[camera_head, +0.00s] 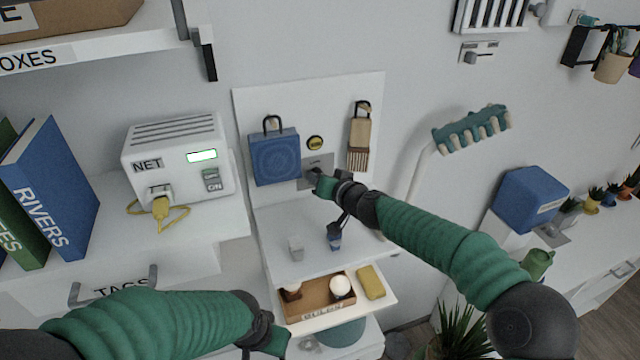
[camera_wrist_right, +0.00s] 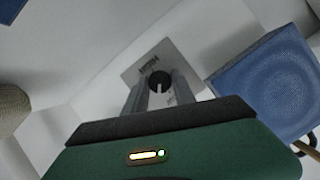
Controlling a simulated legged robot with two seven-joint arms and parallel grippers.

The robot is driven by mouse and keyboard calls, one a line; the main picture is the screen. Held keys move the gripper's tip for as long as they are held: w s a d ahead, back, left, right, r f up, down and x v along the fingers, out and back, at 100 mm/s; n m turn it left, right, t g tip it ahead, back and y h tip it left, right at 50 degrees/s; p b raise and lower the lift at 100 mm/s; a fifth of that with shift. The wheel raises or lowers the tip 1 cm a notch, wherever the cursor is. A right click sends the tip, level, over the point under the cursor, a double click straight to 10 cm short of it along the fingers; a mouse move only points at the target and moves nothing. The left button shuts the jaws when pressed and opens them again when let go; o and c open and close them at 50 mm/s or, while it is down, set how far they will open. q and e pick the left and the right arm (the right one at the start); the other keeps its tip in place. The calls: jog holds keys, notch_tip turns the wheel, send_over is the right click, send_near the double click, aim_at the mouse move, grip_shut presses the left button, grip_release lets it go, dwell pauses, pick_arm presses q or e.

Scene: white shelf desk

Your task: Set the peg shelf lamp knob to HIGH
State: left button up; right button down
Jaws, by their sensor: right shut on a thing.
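The knob (camera_wrist_right: 159,80) is small, dark and round, on a grey plate (camera_wrist_right: 188,62) on the upright white backboard. The plate carries small lettering, too blurred to read surely; the knob's setting cannot be told. My right gripper (camera_head: 318,184) reaches the plate (camera_head: 322,159) from the right. In the right wrist view its two grey fingers (camera_wrist_right: 158,94) are shut on the knob, one on each side. In the head view the gripper hides the knob. My left gripper (camera_head: 277,341) is low at the bottom of the head view; its fingers are not clear.
A blue padded bag (camera_head: 274,158) hangs close left of the plate and a brush (camera_head: 359,140) hangs right. Below is an open drawer with a brown box (camera_head: 313,304) and a yellow block (camera_head: 371,282). A NET box (camera_head: 178,150) stands left.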

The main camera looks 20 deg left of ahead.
jog(key=shift+w+d+r+m+y+b, duration=0.15)
jog(key=shift+m+y+b, duration=0.25)
jog(key=shift+m+b, duration=0.5)
jog(key=c, duration=1.4)
grip_release()
jog(key=o, duration=0.4)
jog(key=shift+c, duration=0.2)
